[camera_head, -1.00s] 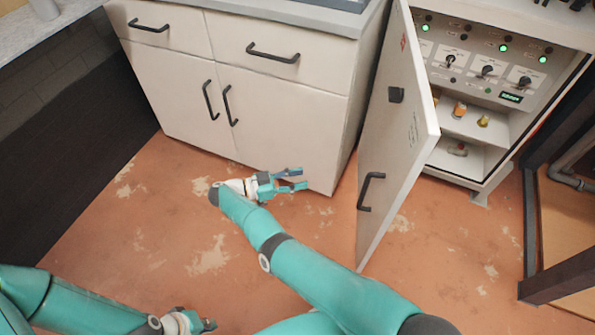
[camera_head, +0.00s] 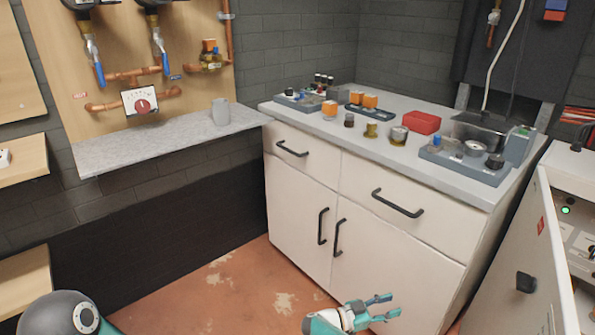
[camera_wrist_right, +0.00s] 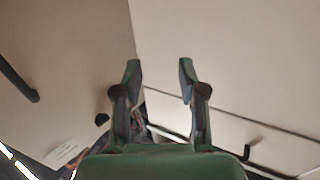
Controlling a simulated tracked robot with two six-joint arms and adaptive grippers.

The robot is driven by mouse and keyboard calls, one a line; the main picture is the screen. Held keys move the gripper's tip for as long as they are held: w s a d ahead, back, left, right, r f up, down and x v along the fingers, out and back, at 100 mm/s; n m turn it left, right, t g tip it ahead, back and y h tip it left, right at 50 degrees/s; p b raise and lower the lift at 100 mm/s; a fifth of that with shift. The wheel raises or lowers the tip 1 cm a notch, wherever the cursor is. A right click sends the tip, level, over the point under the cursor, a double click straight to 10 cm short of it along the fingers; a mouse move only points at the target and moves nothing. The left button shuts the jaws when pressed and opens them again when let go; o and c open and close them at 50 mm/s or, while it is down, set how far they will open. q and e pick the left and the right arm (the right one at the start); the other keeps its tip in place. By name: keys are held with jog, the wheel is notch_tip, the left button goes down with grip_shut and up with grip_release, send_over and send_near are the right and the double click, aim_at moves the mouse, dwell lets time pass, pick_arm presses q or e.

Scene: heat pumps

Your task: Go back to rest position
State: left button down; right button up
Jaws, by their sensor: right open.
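My right gripper (camera_head: 392,306) is at the bottom of the head view, in front of the lower part of the white cabinet (camera_head: 400,262). Its teal fingers are apart with nothing between them. In the right wrist view, the same gripper (camera_wrist_right: 159,66) shows two separated fingertips with a plain pale surface beyond. A dark, rounded part of my own arm shows at the bottom left of the head view. My left gripper is not in view.
A grey mug (camera_head: 220,111) stands on the wall shelf (camera_head: 110,153). An open white door (camera_head: 530,255) stands at right. Reddish floor (camera_head: 225,295) is bare at lower left.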

jog(key=w+a+f+n+t+y, duration=0.2)
jog(key=w+f+n+t+y, duration=0.4)
jog(key=n+y, duration=0.25)
jog(key=s+a+f+n+y, duration=0.3)
jog(key=s+a+f+y, duration=0.15)
jog(key=s+y, duration=0.35)
jog(key=s+a+r+n+g+y, duration=0.1)
jog(key=s+a+g+y, duration=0.3)
jog(key=s, duration=1.2)
jog(key=s+a+r+n+g+y, duration=0.15)
jog(key=s+a+g, duration=0.3)
jog(key=s, duration=1.15)
notch_tip(320, 180, up, 24)
jog(key=g+p, duration=0.1)
jog(key=p, duration=2.2)
jog(key=shift+s+d+m, duration=0.2)
jog(key=shift+s+m, duration=0.05)
jog(key=shift+m, duration=0.05)
jog(key=shift+f, duration=0.15)
